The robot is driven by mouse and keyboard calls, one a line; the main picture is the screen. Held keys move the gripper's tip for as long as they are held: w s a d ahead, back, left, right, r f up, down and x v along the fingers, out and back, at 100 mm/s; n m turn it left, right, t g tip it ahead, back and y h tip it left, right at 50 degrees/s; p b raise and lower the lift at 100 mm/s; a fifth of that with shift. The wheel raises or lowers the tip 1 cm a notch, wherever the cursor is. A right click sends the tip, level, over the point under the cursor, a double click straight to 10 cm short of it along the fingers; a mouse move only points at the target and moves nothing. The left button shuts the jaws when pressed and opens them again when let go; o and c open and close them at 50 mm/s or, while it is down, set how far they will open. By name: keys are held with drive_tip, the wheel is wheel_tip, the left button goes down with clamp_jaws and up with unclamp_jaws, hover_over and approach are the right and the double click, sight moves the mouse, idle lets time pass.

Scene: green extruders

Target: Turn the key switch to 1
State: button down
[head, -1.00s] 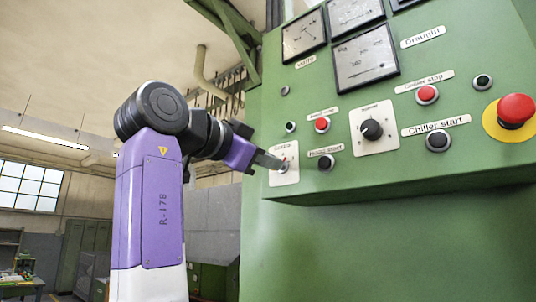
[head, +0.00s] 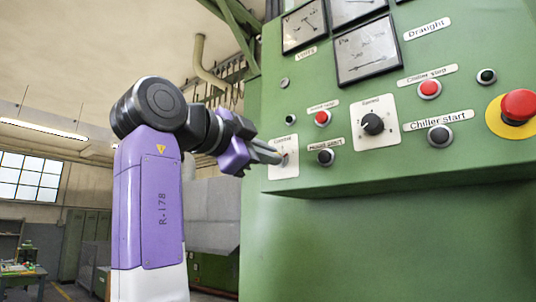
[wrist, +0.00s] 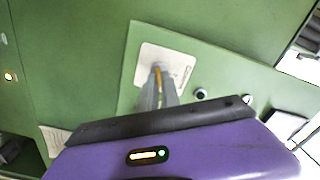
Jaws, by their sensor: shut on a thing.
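The key switch sits on a white plate (head: 284,171) at the lower left of the green panel. The same plate shows in the wrist view (wrist: 180,66). My gripper (head: 279,157) reaches to it from the left, and its grey fingertips are closed at the switch. In the wrist view my gripper (wrist: 157,76) points at the plate, with a thin yellowish strip between the fingers. The fingers are shut on the key and cover most of it, so I cannot read which mark it points to.
Right of the plate are a black button (head: 325,157), a red button (head: 322,118) and a black rotary knob (head: 372,124) on another white plate. A red mushroom button (head: 518,105) is at the far right. Gauges (head: 366,50) are above. Room left of the panel is open.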

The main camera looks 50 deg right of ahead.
drive_tip(key=c, duration=1.6)
unclamp_jaws()
drive_tip(key=shift+o, duration=0.2)
drive_tip(key=shift+a, duration=0.1)
drive_tip(key=a+b, duration=0.2)
drive_tip(key=a, duration=0.5)
drive_tip(key=shift+s+a, duration=0.15)
drive_tip(key=shift+a, duration=0.2)
